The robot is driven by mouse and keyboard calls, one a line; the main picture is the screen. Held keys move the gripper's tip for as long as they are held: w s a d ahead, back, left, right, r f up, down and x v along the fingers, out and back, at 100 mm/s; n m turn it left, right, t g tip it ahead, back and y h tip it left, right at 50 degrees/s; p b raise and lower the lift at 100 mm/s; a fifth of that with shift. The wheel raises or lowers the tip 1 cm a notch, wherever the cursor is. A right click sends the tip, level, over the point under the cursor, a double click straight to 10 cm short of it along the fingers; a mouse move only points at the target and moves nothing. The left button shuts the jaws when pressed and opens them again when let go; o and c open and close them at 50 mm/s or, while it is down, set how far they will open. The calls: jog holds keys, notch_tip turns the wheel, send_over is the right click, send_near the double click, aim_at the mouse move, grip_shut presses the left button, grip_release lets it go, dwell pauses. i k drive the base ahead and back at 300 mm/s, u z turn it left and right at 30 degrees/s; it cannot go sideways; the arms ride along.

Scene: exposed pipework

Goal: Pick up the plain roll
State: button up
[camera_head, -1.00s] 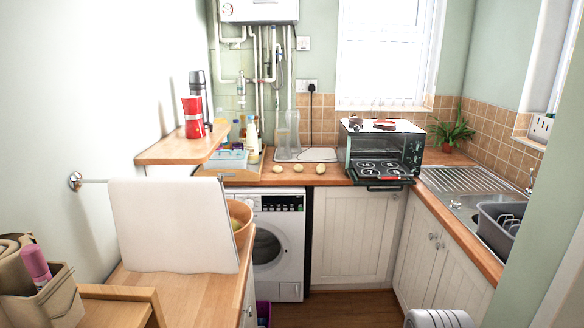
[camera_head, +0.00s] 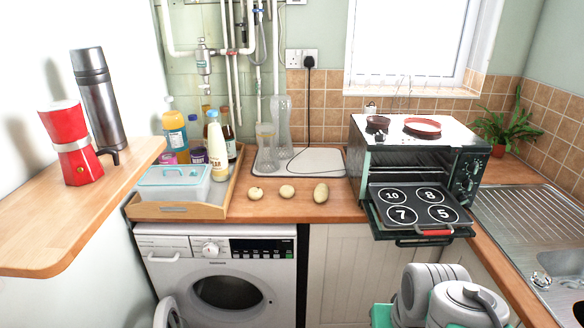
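Several small pale bread-like pieces lie in a row on the wooden counter (camera_head: 340,212) above the washing machine: a left roundish one (camera_head: 255,193), a middle round one (camera_head: 287,191) and a right, longer oval one (camera_head: 321,193). They lie apart from one another. At this size I cannot tell which is the plain roll. Parts of my white and grey arm show at the bottom right, below the open toaster oven. My gripper is not in view.
A toaster oven (camera_head: 465,165) with its door down and a numbered tray (camera_head: 420,207) out stands right of the rolls. A wooden tray (camera_head: 228,198) with a lidded box and bottles is on their left. A white board (camera_head: 325,160) and glass bottles (camera_head: 282,125) are behind.

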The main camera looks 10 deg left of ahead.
aim_at(287, 192)
jog(key=u, duration=0.05)
jog(key=i, duration=1.15)
jog(key=u, duration=1.9)
